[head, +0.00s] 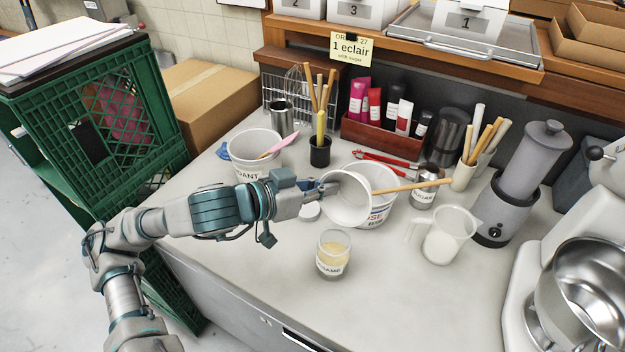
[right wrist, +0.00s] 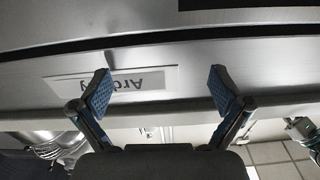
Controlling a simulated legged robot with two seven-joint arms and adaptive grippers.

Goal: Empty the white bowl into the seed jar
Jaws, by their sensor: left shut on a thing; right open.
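The white bowl (head: 347,203) is tilted on its side in the head view, its mouth turned partly towards me. My left gripper (head: 322,193) is shut on its rim at the left. The inside that I can see looks pale and bare. The seed jar (head: 333,256), a small clear glass with a partly readable label and pale yellow contents, stands upright on the counter. It is in front of and a little below-left of the bowl in the picture. I see no stream between them. My right gripper (right wrist: 160,90) is open and empty in the right wrist view.
A white tub (head: 381,208) with a wooden handle across it stands close behind the bowl. A clear jug (head: 446,236) is to the right, and another tub (head: 254,160) to the left. A mixer (head: 583,290) fills the right edge. The front counter is clear.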

